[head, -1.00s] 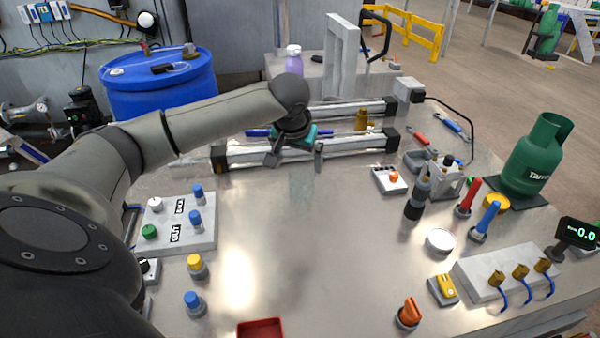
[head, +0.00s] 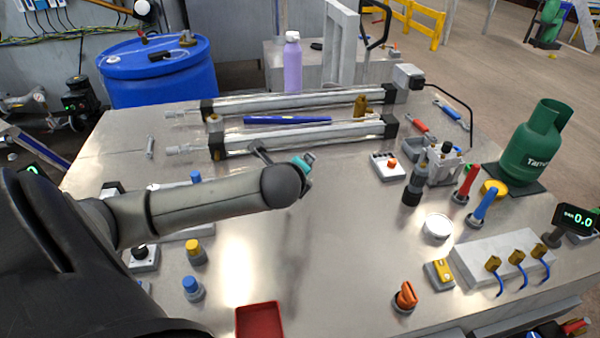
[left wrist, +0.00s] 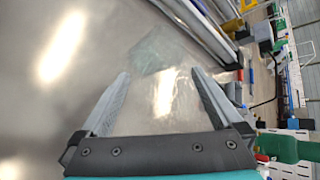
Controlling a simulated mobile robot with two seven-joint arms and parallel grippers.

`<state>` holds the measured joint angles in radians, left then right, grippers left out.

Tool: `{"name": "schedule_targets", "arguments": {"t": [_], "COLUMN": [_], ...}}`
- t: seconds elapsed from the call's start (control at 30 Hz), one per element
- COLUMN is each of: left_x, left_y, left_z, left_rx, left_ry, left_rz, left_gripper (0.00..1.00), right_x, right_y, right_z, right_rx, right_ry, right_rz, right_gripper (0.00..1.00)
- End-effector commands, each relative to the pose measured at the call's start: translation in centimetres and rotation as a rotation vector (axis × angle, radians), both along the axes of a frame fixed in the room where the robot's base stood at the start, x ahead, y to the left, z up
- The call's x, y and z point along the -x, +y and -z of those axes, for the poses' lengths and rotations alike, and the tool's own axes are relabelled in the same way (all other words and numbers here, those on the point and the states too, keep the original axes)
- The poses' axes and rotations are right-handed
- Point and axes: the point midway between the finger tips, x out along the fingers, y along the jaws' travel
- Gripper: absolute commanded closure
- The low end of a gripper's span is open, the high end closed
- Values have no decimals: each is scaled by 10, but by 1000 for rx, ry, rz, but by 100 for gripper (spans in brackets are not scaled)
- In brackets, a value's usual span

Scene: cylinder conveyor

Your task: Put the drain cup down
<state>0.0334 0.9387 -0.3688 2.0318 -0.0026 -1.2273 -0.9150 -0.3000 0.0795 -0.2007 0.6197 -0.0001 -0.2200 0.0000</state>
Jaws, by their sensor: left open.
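My left gripper (head: 283,154) is over the bench, just in front of the near cylinder (head: 300,136), partly hidden behind my wrist. In the left wrist view its two fingers (left wrist: 161,75) are spread apart with nothing solid between them; only a pale reflection on the shiny bench shows there. I cannot tell for certain which object is the drain cup. A shallow round white dish (head: 437,226) sits on the bench to the right, clear of the gripper. My right gripper does not show.
A red tray (head: 258,318) is at the front edge. A blue pen-like rod (head: 287,120) lies between the two cylinders. A green gas bottle (head: 533,150) stands at the right. A purple bottle (head: 292,65) stands behind. The middle of the bench is clear.

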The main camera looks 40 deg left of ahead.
Motion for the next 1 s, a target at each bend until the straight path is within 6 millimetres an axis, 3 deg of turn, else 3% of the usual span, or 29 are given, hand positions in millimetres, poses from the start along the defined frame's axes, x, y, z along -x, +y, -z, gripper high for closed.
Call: {"name": "schedule_targets", "arguments": {"t": [0.3, 0.5, 0.67, 1.0], "left_x": [26, 36, 34, -9], "left_y": [-5, -6, -3, 20], "left_z": [-4, -11, -11, 10], "left_rx": [-560, -791, -848, -847], "left_ry": [139, 204, 222, 222], "left_rz": [364, 478, 501, 499], "left_gripper": [0, 0, 0, 0], "right_x": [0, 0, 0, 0], "right_y": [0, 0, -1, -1], "right_z": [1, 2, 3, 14], "right_rx": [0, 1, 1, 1], "right_ry": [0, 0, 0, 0], "right_rz": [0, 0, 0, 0], "right_gripper": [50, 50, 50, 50]}}
